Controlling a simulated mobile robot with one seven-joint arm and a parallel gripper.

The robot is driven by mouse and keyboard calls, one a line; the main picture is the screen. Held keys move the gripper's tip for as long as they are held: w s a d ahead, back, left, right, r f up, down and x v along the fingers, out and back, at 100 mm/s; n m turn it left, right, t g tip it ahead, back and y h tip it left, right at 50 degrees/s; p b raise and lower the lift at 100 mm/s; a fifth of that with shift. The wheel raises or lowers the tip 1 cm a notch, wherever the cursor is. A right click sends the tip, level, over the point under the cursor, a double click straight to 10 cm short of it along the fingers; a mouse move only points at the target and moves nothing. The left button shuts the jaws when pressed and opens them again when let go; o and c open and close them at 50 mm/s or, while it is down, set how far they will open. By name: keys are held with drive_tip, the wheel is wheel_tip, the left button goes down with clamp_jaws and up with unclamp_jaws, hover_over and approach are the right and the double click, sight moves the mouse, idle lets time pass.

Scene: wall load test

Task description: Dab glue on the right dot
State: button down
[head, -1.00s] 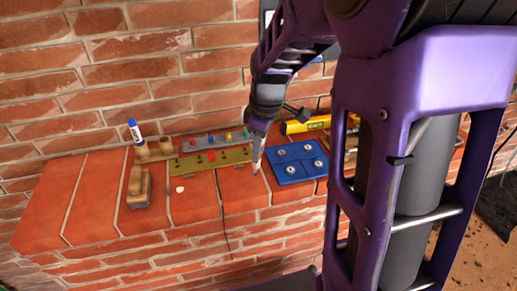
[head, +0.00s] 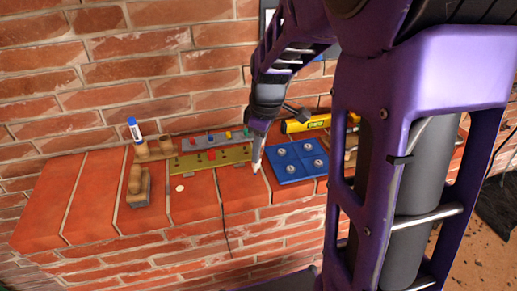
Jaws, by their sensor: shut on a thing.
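My gripper (head: 260,134) is shut on a slim pale pointed tool (head: 257,156), which looks like a glue pen. The tool points down, slightly tilted, with its tip at or just above the brick ledge. One white dot (head: 180,188) shows on the ledge to the left of the tool. No second dot shows; the spot under the tip is too small and covered to make out. I cannot tell whether the tip touches the brick.
A blue plate with round fittings (head: 289,171) lies right of the tool. An olive board (head: 190,163) and a grey board with coloured knobs (head: 198,142) lie behind. A blue-capped white stick (head: 134,130), a wooden-handled block (head: 136,196) and a yellow level (head: 300,126) are around.

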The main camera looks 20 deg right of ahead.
drive_tip(key=shift+f+b, duration=0.4)
drive_tip(key=shift+f, duration=0.1)
idle(1.1)
drive_tip(key=shift+r+p, duration=2.3)
drive_tip(key=shift+r, duration=0.75)
